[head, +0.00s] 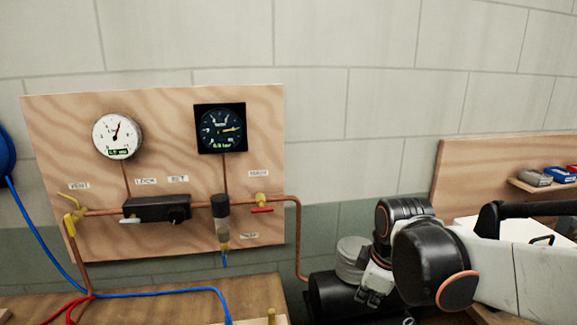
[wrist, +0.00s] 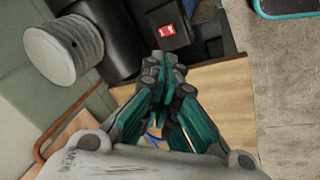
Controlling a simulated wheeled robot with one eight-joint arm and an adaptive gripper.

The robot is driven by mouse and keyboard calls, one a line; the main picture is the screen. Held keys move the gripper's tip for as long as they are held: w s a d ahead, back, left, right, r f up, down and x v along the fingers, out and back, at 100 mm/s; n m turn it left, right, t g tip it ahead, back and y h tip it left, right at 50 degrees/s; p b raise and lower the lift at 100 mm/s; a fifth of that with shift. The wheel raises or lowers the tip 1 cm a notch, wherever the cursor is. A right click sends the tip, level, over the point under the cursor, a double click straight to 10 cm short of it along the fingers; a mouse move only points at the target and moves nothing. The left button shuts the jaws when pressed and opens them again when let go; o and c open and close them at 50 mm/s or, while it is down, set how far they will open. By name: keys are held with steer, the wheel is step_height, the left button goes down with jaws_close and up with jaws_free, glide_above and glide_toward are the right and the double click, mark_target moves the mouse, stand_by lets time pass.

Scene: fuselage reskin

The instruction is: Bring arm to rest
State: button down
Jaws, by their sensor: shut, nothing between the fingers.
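My gripper (wrist: 160,78) shows in the wrist view with its teal and grey fingers drawn together, shut and empty. It hangs above a wooden surface and a black machine. In the head view my white and black arm reaches in from the right edge. Its wrist end is at the lower right, in front of the wall and beside a grey ribbed cylinder. The fingertips are hard to make out in the head view.
A wooden panel (head: 60,130) carries a white gauge (head: 117,136), a black gauge (head: 221,129) and copper piping. A grey ribbed cylinder (wrist: 62,52) sits on a black tank (head: 330,297). A shelf (head: 540,186) holds small boxes at right. A blue hose (head: 50,240) hangs at left.

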steer(key=s+d+m+t+b, duration=0.1)
steer(key=s+d+m+t, duration=0.1)
steer(key=s+m, duration=1)
steer(key=shift+s+d+r+m+t+b, duration=0.3)
steer(key=shift+s+d+t+b, duration=0.1)
steer(key=shift+s+t, duration=0.4)
steer(key=c, duration=2.4)
jaws_free()
steer(key=shift+f, duration=0.1)
